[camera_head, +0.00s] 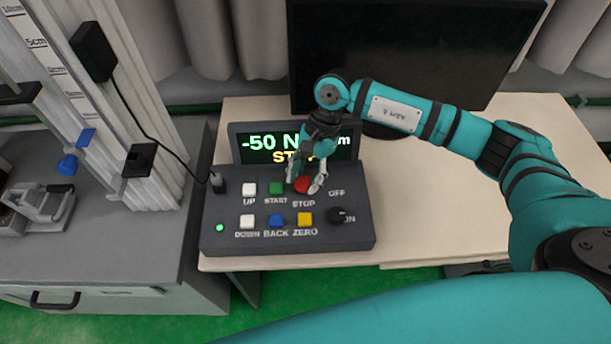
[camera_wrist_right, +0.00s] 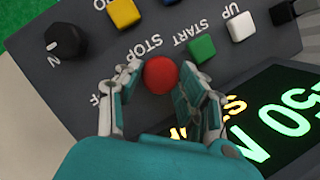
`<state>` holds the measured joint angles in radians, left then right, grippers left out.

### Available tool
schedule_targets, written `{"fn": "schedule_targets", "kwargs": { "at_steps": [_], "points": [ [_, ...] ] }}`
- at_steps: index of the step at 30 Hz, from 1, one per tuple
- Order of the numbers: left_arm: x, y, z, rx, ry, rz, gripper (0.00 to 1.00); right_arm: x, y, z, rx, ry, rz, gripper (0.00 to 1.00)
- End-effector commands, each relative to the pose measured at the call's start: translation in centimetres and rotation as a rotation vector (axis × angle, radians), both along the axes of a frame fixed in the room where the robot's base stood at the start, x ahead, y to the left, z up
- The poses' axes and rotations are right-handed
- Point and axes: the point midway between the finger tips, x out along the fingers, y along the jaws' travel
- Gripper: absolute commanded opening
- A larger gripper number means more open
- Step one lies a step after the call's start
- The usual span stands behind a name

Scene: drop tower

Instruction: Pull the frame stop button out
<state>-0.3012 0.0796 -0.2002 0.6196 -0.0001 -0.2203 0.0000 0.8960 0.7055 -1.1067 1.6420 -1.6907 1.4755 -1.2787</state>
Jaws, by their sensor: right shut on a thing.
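The red STOP button (camera_head: 302,184) sits on the sloped grey control box (camera_head: 355,215), in its upper row to the right of the green START button. It shows as a round red cap in the right wrist view (camera_wrist_right: 160,75). My right gripper (camera_head: 305,186) comes down from above, with its fingers on either side of the red cap and shut on it. It also shows in the right wrist view (camera_wrist_right: 158,82). How far the button stands out is hard to tell. My left gripper is not in view.
Close by are the green START button (camera_head: 276,188), white UP button (camera_head: 249,189), yellow ZERO button (camera_head: 304,219) and black ON/OFF knob (camera_head: 342,215). The lit display (camera_head: 262,142) is partly hidden behind my gripper. A monitor (camera_head: 480,50) stands behind; the table's right side is clear.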

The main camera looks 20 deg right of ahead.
Motion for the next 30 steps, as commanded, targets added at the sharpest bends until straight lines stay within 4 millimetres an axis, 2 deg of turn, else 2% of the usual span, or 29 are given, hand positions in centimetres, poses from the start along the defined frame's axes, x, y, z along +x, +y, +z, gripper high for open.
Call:
{"fn": "schedule_targets", "kwargs": {
  "at_steps": [3, 11, 12, 16, 25, 30],
  "points": [
    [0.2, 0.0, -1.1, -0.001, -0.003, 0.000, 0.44, 0.1, 0.0, 0.8, 0.001, -0.005, 0.001, 0.00],
    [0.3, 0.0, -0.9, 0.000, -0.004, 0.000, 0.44, 0.1, 0.0, 1.4, 0.002, -0.003, -0.002, 0.00],
    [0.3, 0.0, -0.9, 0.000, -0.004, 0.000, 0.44, 0.1, 0.0, 1.4, 0.002, -0.004, -0.001, 0.44],
    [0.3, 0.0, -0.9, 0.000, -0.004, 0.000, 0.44, 0.1, 0.0, 1.3, 0.001, -0.002, -0.001, 0.61],
    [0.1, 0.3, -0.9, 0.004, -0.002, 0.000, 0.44, 0.1, -0.1, 1.4, 0.001, -0.002, -0.001, 0.62],
    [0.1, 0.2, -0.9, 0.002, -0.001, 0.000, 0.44, 0.5, -0.7, 3.1, 0.001, -0.005, -0.001, 0.62]
  ]
}}
